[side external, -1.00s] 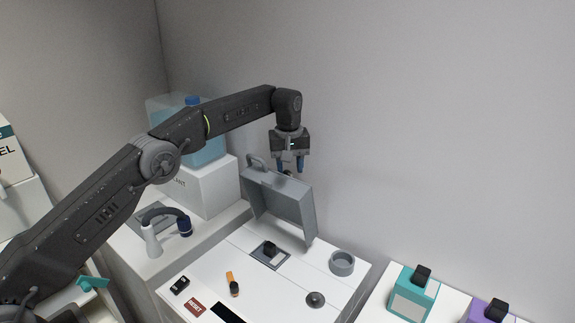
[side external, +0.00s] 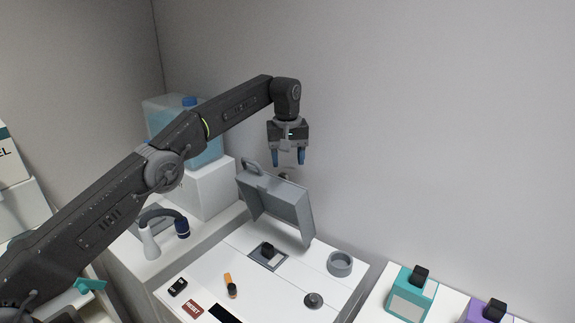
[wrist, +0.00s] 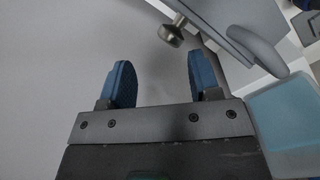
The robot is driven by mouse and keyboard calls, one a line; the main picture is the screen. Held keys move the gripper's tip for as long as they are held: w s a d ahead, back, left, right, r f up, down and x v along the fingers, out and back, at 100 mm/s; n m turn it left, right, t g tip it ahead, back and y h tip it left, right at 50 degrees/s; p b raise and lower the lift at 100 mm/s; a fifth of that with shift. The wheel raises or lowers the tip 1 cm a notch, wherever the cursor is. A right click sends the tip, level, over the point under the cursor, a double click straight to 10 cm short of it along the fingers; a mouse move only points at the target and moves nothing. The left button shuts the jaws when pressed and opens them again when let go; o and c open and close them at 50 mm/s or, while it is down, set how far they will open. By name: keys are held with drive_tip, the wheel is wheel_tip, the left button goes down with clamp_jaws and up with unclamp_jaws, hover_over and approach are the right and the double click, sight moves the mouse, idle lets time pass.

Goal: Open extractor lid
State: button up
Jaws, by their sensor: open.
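The grey extractor lid (side external: 284,202) stands raised and tilted at the back of the white counter in the side view. Its curved handle (side external: 251,166) is at the upper left edge, and it also shows in the wrist view (wrist: 258,51). My gripper (side external: 288,158) is open and empty, with blue fingertips pointing down. It hangs above the lid's top edge, apart from it. In the wrist view my fingertips (wrist: 160,82) are spread with nothing between them. A metal knob (wrist: 171,33) shows just beyond them.
The white counter (side external: 215,262) holds a black knob on a square plate (side external: 267,251), a grey ring (side external: 340,263) and a round grey piece (side external: 313,300). A blue water tank (side external: 207,150) stands behind on the left. A teal box (side external: 408,298) is at the right. The wall is close behind the lid.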

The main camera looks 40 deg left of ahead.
drive_tip(key=s+a+r, duration=0.5)
drive_tip(key=a+r, duration=0.3)
drive_tip(key=a, duration=0.2)
drive_tip(key=shift+a, duration=0.15)
idle(0.4)
drive_tip(key=s+d+r+m+t, duration=0.1)
drive_tip(key=s+d+r+m, duration=0.2)
drive_tip(key=s, duration=0.5)
drive_tip(key=s+d+r+m+t, duration=0.1)
drive_tip(key=s+d+r+t, duration=0.15)
drive_tip(key=s+r, duration=0.45)
drive_tip(key=s+d+f+m, duration=0.1)
drive_tip(key=s+f, duration=0.3)
drive_tip(key=s, duration=0.3)
drive_tip(key=s+d+f+m+t, duration=0.1)
drive_tip(key=s+d+f+m, duration=0.1)
drive_tip(key=s, duration=0.5)
drive_tip(key=s+d+f+m+t, duration=0.1)
drive_tip(key=s+f+m, duration=0.1)
drive_tip(key=s+f, duration=0.3)
drive_tip(key=s, duration=0.2)
drive_tip(key=shift+s+d+f, duration=0.2)
drive_tip(key=shift+s+f, duration=0.1)
drive_tip(key=shift+f, duration=0.05)
